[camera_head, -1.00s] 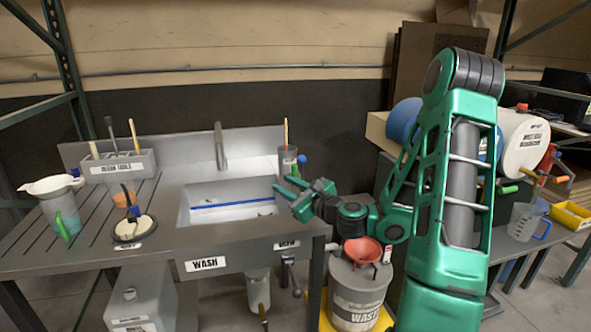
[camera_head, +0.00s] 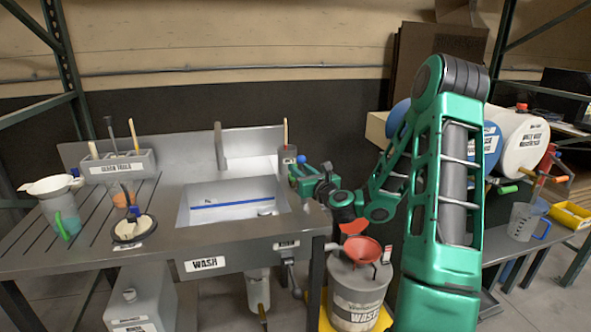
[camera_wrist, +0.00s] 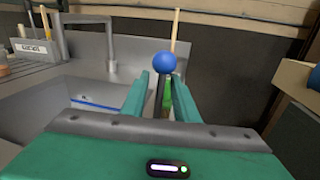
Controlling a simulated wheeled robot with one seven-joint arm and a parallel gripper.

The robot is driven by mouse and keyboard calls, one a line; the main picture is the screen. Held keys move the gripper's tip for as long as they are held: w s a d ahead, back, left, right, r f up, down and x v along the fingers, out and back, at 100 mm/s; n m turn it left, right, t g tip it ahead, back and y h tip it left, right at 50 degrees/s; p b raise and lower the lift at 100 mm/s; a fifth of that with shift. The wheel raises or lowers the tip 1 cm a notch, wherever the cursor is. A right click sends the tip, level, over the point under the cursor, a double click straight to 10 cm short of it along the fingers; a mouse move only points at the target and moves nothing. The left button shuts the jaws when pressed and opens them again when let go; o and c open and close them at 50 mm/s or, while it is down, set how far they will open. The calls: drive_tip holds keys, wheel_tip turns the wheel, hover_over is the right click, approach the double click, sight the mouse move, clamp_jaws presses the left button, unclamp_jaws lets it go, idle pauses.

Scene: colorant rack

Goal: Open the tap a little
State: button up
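The grey tap spout (camera_head: 219,148) stands upright behind the sink basin (camera_head: 185,208). A dark lever with a blue ball knob (camera_head: 301,159) rises at the sink's back right corner. The blue knob (camera_wrist: 164,62) also shows at the centre of the wrist view, on top of its dark stem. My gripper (camera_wrist: 161,98) is open, with one green finger on each side of the stem in that view. I cannot tell whether either finger touches it. In the head view my gripper (camera_head: 303,180) is by the lever, just below the knob. No running water is visible.
A wooden-handled tool (camera_head: 286,133) stands in a holder close behind the lever. A tool rack (camera_head: 118,163) and a pitcher (camera_head: 62,212) are on the left counter. A red funnel (camera_head: 362,250) sits on a waste drum below my arm. The basin is mostly clear.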

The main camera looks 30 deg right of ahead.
drive_tip(key=shift+w+d, duration=0.1)
drive_tip(key=shift+w, duration=1.2)
clamp_jaws()
idle(0.5)
